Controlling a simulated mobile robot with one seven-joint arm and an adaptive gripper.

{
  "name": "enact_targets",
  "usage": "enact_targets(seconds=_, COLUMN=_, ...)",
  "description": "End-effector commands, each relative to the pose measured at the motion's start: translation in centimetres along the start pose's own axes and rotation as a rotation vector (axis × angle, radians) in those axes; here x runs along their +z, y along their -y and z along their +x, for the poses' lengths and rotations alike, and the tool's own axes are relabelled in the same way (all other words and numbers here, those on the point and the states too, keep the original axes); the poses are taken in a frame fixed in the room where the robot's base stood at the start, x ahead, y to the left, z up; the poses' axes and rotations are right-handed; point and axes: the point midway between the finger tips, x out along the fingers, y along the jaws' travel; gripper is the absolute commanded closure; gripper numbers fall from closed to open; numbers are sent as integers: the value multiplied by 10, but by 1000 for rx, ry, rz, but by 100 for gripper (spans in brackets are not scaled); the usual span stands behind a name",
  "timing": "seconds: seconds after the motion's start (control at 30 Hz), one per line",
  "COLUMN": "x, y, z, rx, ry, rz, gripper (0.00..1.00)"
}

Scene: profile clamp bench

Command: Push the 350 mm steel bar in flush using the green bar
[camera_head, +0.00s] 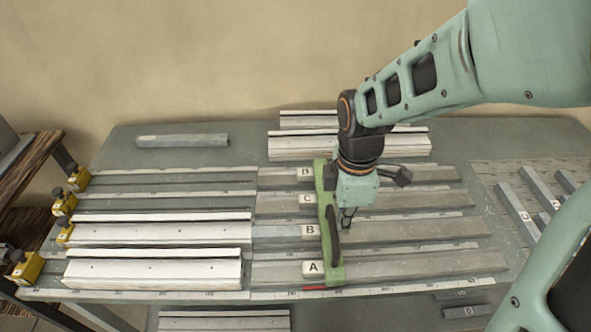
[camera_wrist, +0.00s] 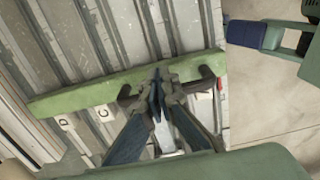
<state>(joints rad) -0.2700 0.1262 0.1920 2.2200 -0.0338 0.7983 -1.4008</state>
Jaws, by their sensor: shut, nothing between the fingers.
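I cannot tell which is the 350 mm steel bar.
White profiles (camera_head: 155,270) lie in the left lanes, with yellow clamps (camera_head: 28,268) at the bench's left edge. More profiles (camera_head: 300,146) and a grey bar (camera_head: 182,140) lie at the back. Loose steel bars (camera_head: 515,214) lie on the right. The back left surface is mostly clear.

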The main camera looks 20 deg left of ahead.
Motion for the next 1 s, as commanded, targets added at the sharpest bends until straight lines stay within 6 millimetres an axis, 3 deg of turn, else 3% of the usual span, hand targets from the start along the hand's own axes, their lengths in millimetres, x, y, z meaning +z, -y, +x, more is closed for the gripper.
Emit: enact_targets(seconds=1.0, x=-79, y=0, z=0, rx=2, ry=-2, rz=-4, gripper=100)
